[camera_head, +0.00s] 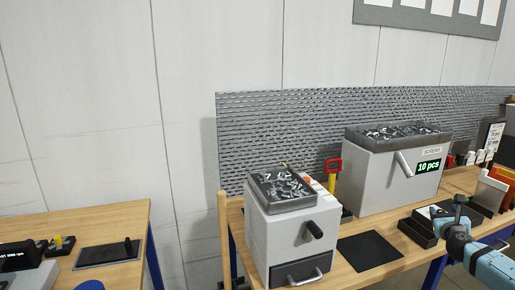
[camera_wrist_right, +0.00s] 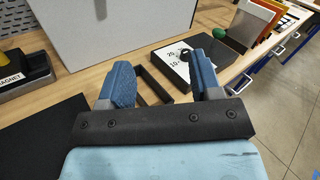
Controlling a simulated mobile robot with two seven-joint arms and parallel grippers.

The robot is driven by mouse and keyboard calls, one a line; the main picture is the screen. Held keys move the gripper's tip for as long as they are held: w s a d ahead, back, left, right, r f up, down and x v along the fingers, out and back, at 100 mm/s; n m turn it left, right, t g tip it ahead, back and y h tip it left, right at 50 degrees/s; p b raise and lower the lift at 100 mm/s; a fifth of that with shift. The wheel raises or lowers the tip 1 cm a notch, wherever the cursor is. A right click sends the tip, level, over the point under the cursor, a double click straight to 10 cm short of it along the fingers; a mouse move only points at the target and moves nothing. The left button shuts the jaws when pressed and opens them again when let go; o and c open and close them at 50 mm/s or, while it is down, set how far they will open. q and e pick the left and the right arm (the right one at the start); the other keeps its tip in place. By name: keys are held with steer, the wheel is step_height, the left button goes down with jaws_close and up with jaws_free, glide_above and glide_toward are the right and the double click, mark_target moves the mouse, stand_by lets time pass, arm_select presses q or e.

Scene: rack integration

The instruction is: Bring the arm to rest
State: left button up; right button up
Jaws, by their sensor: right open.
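My right gripper (camera_head: 459,205) is at the lower right of the head view, on a light blue arm that comes in from the right edge. In the right wrist view its two blue fingers (camera_wrist_right: 160,76) stand well apart with nothing held between them. It is above the workbench (camera_head: 343,276), over the area of a small black tray (camera_wrist_right: 153,84) and a white card with numbers (camera_wrist_right: 178,66). My left gripper does not show.
A grey screw dispenser (camera_head: 375,183) with a "10 pcs" display and a smaller grey machine (camera_head: 275,240) with a drawer stand on the bench. A black mat (camera_head: 370,251) lies bare between them and the gripper. A second table (camera_head: 125,215) is at left.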

steer(key=s+d+r+h, duration=0.1)
steer(key=s+d+r, duration=0.15)
steer(key=d, duration=0.35)
steer(key=s+a+f+m+g+y, duration=0.25)
steer(key=s+a+f+m, duration=0.3)
steer(key=s+f, duration=0.45)
steer(key=s+a+f+m+g+y, duration=0.25)
steer(key=s+a+f+m, duration=0.45)
steer(key=f, duration=0.6)
steer(key=s+a+f+m+g+y, duration=0.15)
steer(key=s+a+m, duration=0.25)
steer(key=s, duration=0.4)
steer(key=s+a+f+m+g+y, duration=0.1)
steer(key=s+a+f+m, duration=0.15)
steer(key=s, duration=0.65)
steer(key=s+a+f+m+g+y, duration=0.15)
steer(key=s+a+m, duration=0.25)
steer(key=s, duration=0.4)
steer(key=s+a+f+m+t+y, duration=0.1)
steer(key=a+m, duration=0.4)
steer(key=a, duration=0.7)
steer(key=s+a+f+m+t+y, duration=0.15)
steer(key=a+m, duration=0.25)
steer(key=a, duration=0.8)
step_height(320, 180, up, 8)
steer(key=h+p, duration=0.1)
steer(key=p, duration=0.6)
steer(key=shift+w+d, duration=0.4)
